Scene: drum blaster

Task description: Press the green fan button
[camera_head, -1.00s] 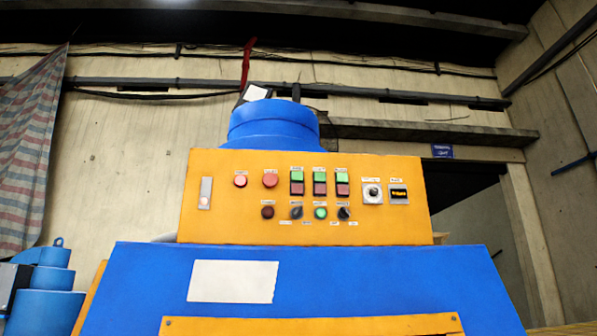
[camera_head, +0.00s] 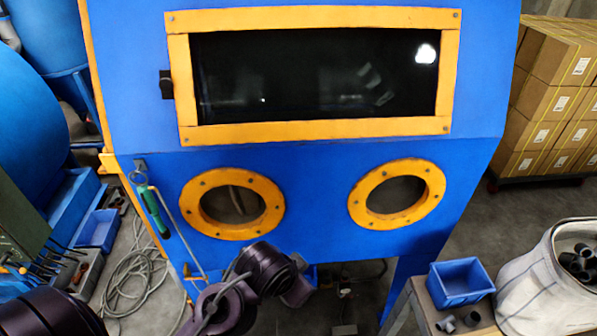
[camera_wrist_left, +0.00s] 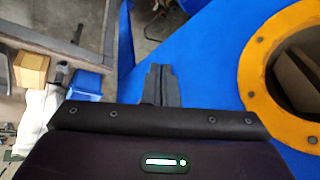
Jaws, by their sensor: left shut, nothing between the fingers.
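The control panel with its green buttons is out of both current views, so the green fan button is not visible. The blue blaster cabinet (camera_head: 310,160) fills the middle of the head view, with a dark window (camera_head: 315,75) in an orange frame and two round orange-ringed ports. My left gripper (camera_wrist_left: 159,68) is shut and empty in the left wrist view, near the blue cabinet face and beside an orange port ring (camera_wrist_left: 252,90). In the head view my left arm (camera_head: 262,268) reaches in low, below the left port (camera_head: 232,204). My right gripper is not in view.
A green-handled tool (camera_head: 155,212) hangs at the cabinet's left edge. A blue bin (camera_head: 460,282) stands on a bench at lower right, by a white sack (camera_head: 545,280) of dark pipe pieces. Stacked cartons (camera_head: 555,95) are at right. A hose (camera_head: 140,270) lies on the floor at left.

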